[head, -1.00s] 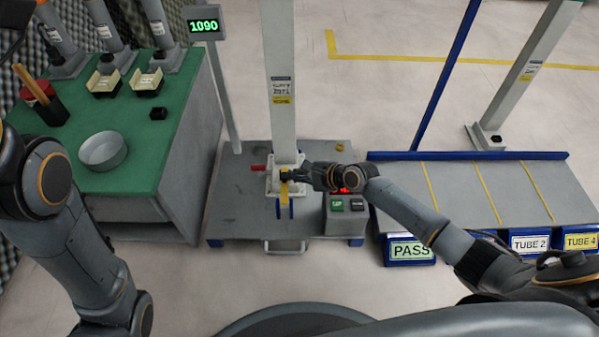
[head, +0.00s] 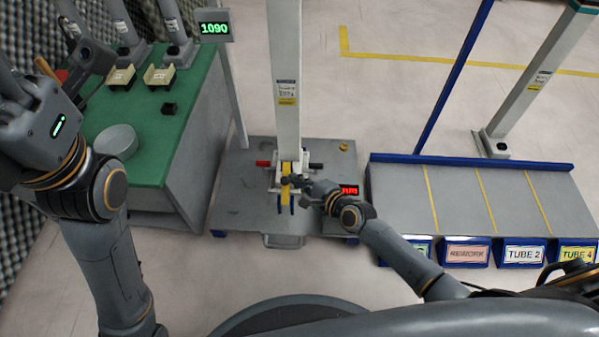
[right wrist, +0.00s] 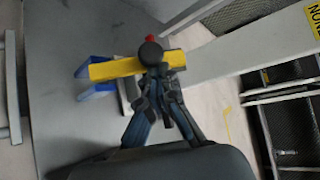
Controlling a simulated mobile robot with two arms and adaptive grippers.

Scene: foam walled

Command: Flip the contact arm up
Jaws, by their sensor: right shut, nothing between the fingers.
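The yellow contact arm (head: 285,188) is at the foot of the grey post (head: 287,110), on the grey base plate (head: 240,190). In the right wrist view the yellow bar (right wrist: 110,69) lies across, with a dark round knob and a red tip behind it. My right gripper (head: 291,181) is shut and empty, right at the bar; its fingers (right wrist: 158,80) overlap the bar's end in the wrist view, and I cannot tell whether they touch. My left arm is raised at the left; its gripper (head: 88,65) is partly visible, and its jaw state is unclear.
A green bench (head: 130,150) with a round grey dish (head: 115,141) stands at left. A display (head: 214,27) reads 1090. A low sorting table (head: 470,190) with labelled bins is at right. A red-lit display (head: 349,190) sits beside my right arm.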

